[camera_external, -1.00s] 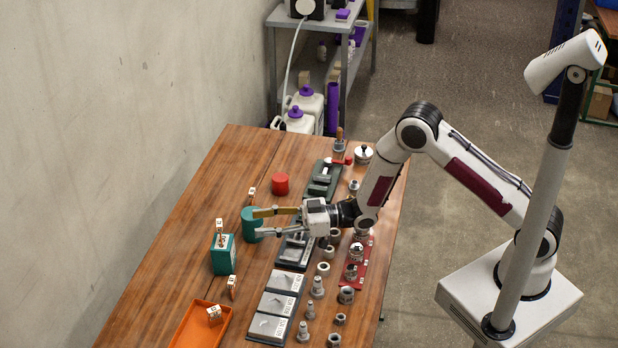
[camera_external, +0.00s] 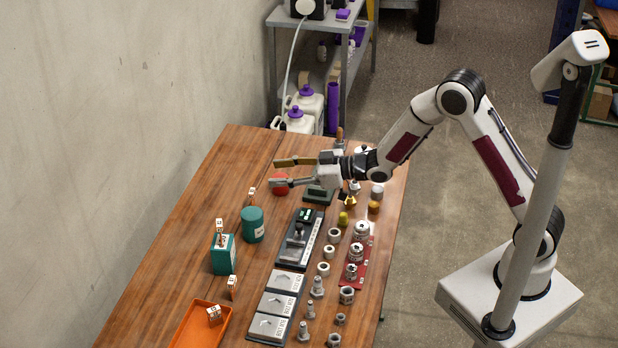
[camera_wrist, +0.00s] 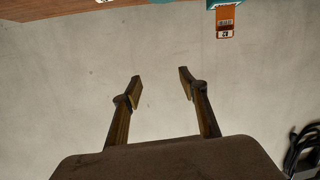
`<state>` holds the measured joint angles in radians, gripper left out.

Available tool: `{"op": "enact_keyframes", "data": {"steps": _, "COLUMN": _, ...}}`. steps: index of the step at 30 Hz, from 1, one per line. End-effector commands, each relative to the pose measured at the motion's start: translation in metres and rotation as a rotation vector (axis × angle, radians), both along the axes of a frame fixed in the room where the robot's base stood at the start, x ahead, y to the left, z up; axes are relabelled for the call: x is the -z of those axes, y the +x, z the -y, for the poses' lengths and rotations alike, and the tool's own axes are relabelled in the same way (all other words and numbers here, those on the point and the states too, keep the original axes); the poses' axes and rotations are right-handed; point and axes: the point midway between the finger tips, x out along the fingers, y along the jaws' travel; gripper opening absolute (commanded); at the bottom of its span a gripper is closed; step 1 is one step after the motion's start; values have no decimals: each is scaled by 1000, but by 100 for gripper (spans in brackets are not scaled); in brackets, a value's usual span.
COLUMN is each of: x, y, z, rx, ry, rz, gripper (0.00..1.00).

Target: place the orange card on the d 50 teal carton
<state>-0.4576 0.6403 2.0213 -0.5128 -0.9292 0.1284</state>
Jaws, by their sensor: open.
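A teal carton (camera_external: 222,258) stands on the left of the table. A card with a white face and orange edging (camera_external: 219,228) stands upright at its top. In the wrist view, which looks upside down, an orange card (camera_wrist: 226,22) with a label juts from a teal thing (camera_wrist: 226,3) at the top edge. These look like the same pair, but I cannot read the carton's marking. My gripper (camera_external: 275,173) is raised over the back of the table, away from the carton. In the wrist view its fingers (camera_wrist: 160,82) are apart with nothing between them.
A teal cylinder (camera_external: 252,226) stands right of the carton. Other small cards stand near it (camera_external: 251,196), before the carton (camera_external: 231,285) and in the orange tray (camera_external: 194,331). A red round thing (camera_external: 280,186) is near my fingers. Grey fixtures and nuts line the right side.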

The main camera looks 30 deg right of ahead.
Motion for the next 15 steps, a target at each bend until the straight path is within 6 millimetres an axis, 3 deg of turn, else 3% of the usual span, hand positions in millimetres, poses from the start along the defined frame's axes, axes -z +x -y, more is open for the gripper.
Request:
{"op": "enact_keyframes", "data": {"steps": 8, "x": -41, "y": 15, "z": 69, "rx": 160, "ry": -97, "rz": -39, "gripper": 43}}
{"op": "enact_keyframes", "data": {"steps": 15, "x": -69, "y": 11, "z": 131, "rx": 293, "ry": -167, "rz": -98, "gripper": 43}}
